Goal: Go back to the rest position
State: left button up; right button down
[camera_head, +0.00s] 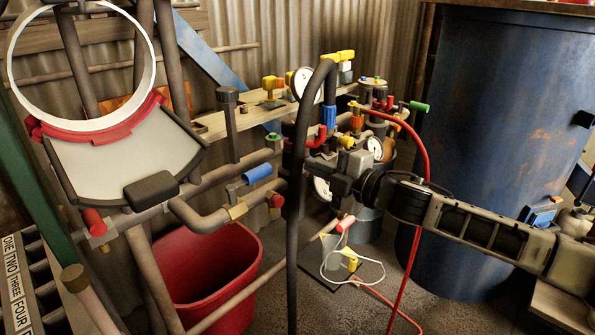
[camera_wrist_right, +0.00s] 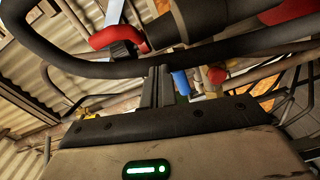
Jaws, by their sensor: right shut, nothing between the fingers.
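My right arm comes in from the right in the head view, and my right gripper (camera_head: 325,165) is among the pipes and gauges at the middle. Its fingers are shut with nothing between them; they show together in the right wrist view (camera_wrist_right: 157,85). A thick black hose (camera_head: 292,230) arches up and hangs down just left of the gripper. In the wrist view the black hose (camera_wrist_right: 95,70) crosses close to the fingertips; I cannot tell whether they touch. My left gripper is not in view.
A blue drum (camera_head: 490,150) stands at the right behind my right arm. A red hose (camera_head: 414,240) hangs near the arm. Valves and a gauge (camera_head: 305,86) crowd the wooden shelf (camera_head: 235,122). A red bin (camera_head: 215,265) stands at lower left. Open floor (camera_head: 455,315) shows at lower right.

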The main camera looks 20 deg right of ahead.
jog(key=w+d, duration=0.1)
jog(key=d, duration=0.3)
jog(key=s+a+f+m+g, duration=0.1)
jog(key=s+a+f+m, duration=0.8)
jog(key=s+a+f, duration=0.6)
jog(key=s+d+f+m+g+h, duration=0.1)
jog(key=s+d+f+m+h, duration=0.1)
jog(key=s+f+m, duration=0.3)
jog(key=s+d+f+m+g+h, duration=0.2)
jog(key=s+f+m, duration=0.4)
jog(key=s, duration=0.3)
jog(key=shift+s+d+f+h, duration=0.4)
jog(key=shift+d+h, duration=0.15)
jog(key=shift+h, duration=0.45)
